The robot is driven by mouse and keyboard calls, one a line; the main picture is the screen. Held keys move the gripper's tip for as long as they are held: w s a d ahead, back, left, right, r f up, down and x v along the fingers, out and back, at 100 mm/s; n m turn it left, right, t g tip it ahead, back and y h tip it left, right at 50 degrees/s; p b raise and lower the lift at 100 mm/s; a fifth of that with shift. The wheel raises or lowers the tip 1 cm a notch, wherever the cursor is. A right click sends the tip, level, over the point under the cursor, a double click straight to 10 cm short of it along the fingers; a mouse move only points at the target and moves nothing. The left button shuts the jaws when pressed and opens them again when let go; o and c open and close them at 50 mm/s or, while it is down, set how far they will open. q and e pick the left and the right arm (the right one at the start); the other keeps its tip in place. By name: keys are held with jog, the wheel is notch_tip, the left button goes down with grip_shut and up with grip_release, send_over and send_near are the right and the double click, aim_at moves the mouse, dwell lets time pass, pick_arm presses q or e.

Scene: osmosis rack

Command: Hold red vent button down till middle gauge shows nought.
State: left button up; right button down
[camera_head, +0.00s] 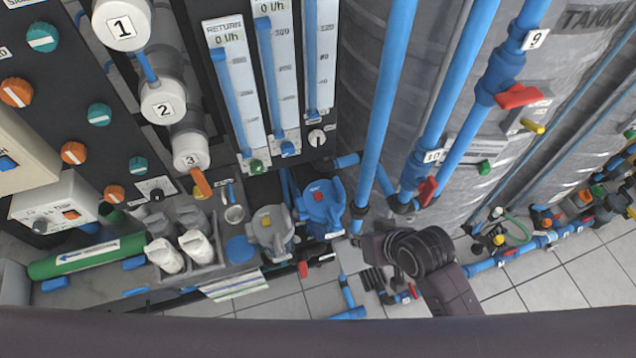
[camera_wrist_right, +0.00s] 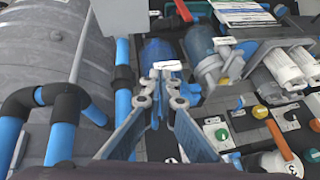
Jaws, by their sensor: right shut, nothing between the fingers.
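A blue housing (camera_head: 322,222) stands low at the rack's foot, with a small red button (camera_head: 318,197) on its top. My right gripper (camera_head: 352,252) is just right of and below this housing in the head view, apart from the button. In the right wrist view my right gripper (camera_wrist_right: 163,82) is shut and empty, its tips pointing at a blue housing (camera_wrist_right: 160,54) behind a white label. No red button shows clearly in that view. My left gripper is out of view.
Blue pipes (camera_head: 386,95) rise right of the housing, before a large grey tank (camera_head: 350,75). A grey housing (camera_head: 268,230) stands close on its left. Red-handled valves (camera_head: 518,96) stick out at the right. Flow meters, the middle one (camera_head: 278,80) among them, hang above. Tiled floor (camera_head: 570,270) is open at right.

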jog(key=w+a+r+y, duration=0.2)
jog(key=w+a+r, duration=0.4)
jog(key=w+a, duration=0.1)
notch_tip(320, 180, up, 4)
jog(key=m+y+p, duration=0.1)
jog(key=y+p, duration=0.1)
send_over(321, 196)
jog(key=shift+s, duration=0.1)
notch_tip(321, 196, down, 8)
jog(key=b, duration=0.8)
jog(key=shift+f+b, duration=0.35)
dwell(0.6)
jog(key=shift+f, duration=0.4)
